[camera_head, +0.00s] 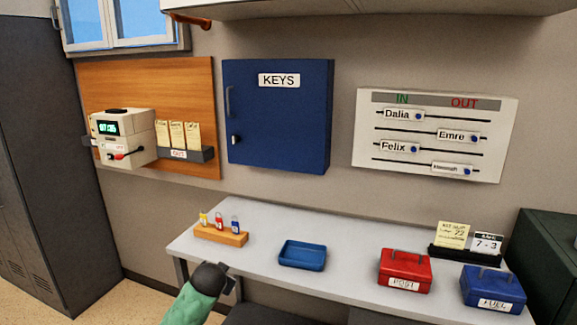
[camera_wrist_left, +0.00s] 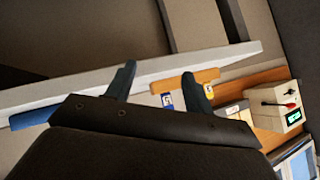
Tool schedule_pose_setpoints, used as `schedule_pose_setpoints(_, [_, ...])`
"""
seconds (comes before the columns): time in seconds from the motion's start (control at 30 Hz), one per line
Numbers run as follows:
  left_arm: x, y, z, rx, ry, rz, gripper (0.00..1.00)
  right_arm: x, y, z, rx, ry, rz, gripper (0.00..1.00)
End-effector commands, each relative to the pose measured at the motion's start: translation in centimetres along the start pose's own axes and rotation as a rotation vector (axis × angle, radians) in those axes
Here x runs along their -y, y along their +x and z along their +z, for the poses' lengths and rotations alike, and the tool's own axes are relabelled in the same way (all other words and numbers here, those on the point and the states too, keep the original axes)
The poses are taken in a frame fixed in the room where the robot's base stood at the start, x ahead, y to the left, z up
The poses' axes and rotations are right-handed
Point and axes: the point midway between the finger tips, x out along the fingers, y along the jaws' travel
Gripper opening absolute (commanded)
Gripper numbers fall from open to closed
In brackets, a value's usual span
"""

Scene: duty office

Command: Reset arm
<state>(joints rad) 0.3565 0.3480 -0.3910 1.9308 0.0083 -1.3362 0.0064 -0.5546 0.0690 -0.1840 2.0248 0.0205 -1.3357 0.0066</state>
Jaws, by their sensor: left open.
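My left gripper (camera_head: 229,277) reaches in from the bottom of the head view, in front of the desk's near edge. Its green arm (camera_head: 195,305) and dark wrist show below the key-tag block. In the left wrist view both fingers of the left gripper (camera_wrist_left: 162,80) stand apart, with nothing between them. The wooden block (camera_head: 222,236) with several coloured key tags sits on the desk beyond it. The block also shows behind the fingers in the wrist view (camera_wrist_left: 184,80). My right gripper is in neither view.
The grey desk (camera_head: 345,234) holds a blue tray (camera_head: 302,256), a red box (camera_head: 405,271), a blue FUEL box (camera_head: 492,289) and a card holder (camera_head: 465,253). A blue KEYS cabinet (camera_head: 278,120), an IN/OUT board (camera_head: 434,133) and a time clock (camera_head: 122,138) are on the wall.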

Motion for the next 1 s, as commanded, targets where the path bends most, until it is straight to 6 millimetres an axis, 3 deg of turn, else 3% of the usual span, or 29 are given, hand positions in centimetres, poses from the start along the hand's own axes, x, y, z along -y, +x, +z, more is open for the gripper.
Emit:
schedule_pose_setpoints(0.1, [-3.3, -0.1, 4.4, 0.040, -0.045, 0.055, 0.53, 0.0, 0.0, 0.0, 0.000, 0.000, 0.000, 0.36])
schedule_pose_setpoints(0.57, [-14.0, -2.1, 21.7, 0.238, -0.199, 0.204, 0.53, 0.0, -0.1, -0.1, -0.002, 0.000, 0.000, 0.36])
schedule_pose_setpoints(0.87, [-21.6, -5.3, 34.5, 0.417, -0.276, 0.285, 0.53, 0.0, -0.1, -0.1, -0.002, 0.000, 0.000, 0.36])
schedule_pose_setpoints(1.0, [-25.6, -7.9, 40.4, 0.506, -0.301, 0.326, 0.53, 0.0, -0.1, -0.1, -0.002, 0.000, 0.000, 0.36])
